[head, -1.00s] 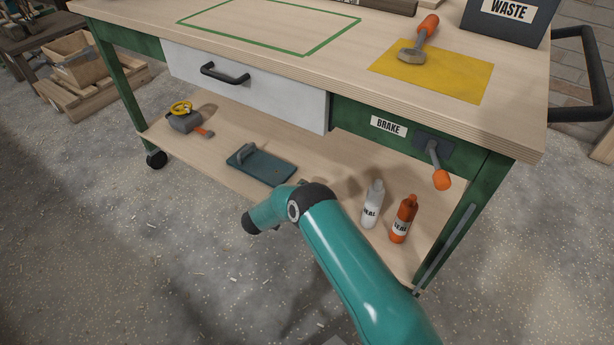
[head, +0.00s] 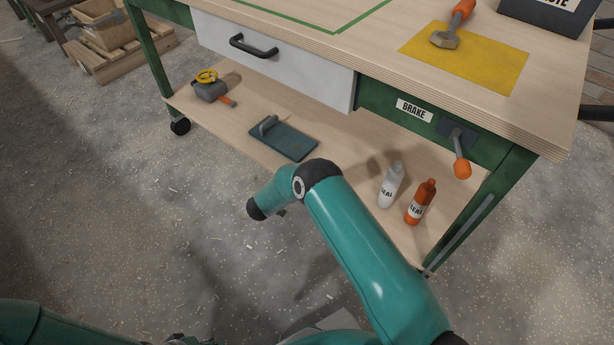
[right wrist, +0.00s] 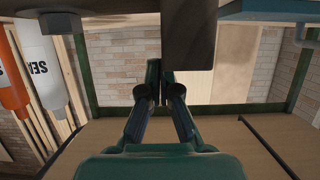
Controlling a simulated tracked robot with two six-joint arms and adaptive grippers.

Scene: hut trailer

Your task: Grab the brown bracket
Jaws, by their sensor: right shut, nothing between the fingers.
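A dark brown block-like piece (right wrist: 188,35), which I take for the brown bracket, shows at the top centre of the right wrist view, where the scene appears upside down. Only part of it is in frame. My right gripper (right wrist: 164,78) is shut and empty, its fingertips close to that piece's edge; I cannot tell whether they touch. In the head view my right arm reaches to the lower shelf (head: 345,160) and hides the gripper and the brown piece. My left arm shows at the bottom left; its gripper is not clearly in view.
A blue-grey board with a handle (head: 285,141) lies left on the shelf. White (head: 391,186) and orange (head: 420,203) bottles stand to the right. The drawer (head: 280,65) and brake lever (head: 460,155) overhang the shelf.

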